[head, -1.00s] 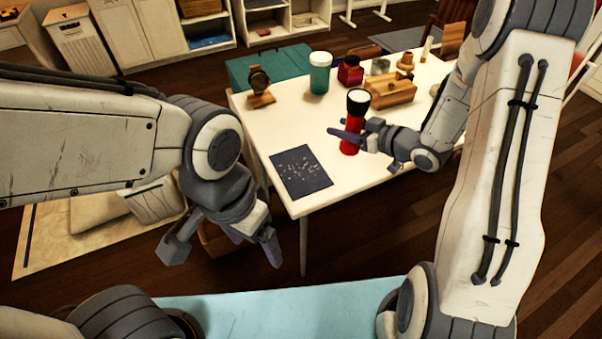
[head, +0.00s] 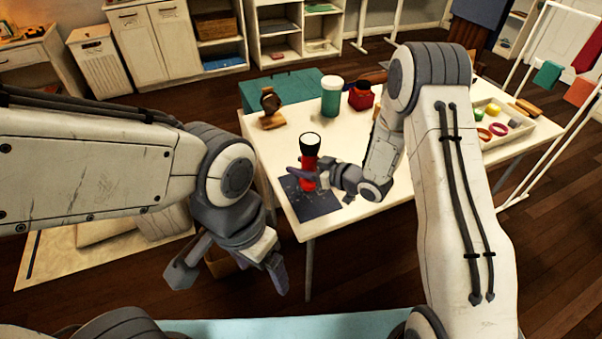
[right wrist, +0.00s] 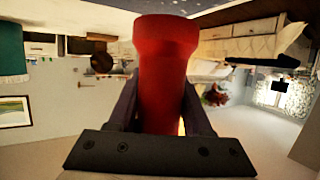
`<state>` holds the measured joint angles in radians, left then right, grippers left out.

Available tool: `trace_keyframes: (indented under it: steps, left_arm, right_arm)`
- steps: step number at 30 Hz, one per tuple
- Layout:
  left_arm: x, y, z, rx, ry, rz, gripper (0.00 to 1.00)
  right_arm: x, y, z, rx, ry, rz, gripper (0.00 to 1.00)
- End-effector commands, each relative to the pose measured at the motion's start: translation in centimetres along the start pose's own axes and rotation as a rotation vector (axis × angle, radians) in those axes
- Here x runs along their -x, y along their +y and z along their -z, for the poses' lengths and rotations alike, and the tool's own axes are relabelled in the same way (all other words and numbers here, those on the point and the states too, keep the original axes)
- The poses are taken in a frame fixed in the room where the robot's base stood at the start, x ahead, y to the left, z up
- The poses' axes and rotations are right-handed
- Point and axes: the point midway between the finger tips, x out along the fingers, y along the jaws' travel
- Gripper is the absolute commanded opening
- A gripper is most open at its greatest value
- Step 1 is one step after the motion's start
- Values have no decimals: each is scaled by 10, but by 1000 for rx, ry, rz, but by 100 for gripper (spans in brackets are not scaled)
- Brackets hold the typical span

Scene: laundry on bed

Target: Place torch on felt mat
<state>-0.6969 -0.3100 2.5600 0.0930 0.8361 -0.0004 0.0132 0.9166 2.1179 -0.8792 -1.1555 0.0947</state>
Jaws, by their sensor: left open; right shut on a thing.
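The dark speckled felt mat (head: 312,206) lies at the near left corner of the white table. In the head view the torch's lower end overlaps the mat; whether it touches cannot be told. My left gripper (head: 230,270) is open and empty, in front of the table's near left edge.
A tray of colourful items (head: 497,124) lies at the right. My right arm hides the table's middle.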

Motion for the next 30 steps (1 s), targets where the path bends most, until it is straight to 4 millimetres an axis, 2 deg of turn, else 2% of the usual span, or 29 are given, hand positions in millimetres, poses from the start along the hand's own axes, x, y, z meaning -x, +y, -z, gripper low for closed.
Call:
trace_keyframes:
  steps: [3,6,18,19,21,30]
  left_arm:
    - [0,0,0,0,0,0,85]
    - [0,0,0,0,0,0,85]
    - [-4,0,0,0,0,0,85]
    - [-3,0,0,0,0,0,85]
    - [-2,0,0,0,0,0,85]
    - [-2,0,0,0,0,0,85]
  right_arm:
    - [-6,0,-20,-4,-1,0,0]
    - [-9,0,-28,-1,0,-1,0]
    - [-11,1,-33,0,1,-1,0]
    - [-11,1,-32,0,0,-1,57]
    - [-10,1,-32,0,0,-1,80]
    - [-10,1,-31,0,0,-1,80]
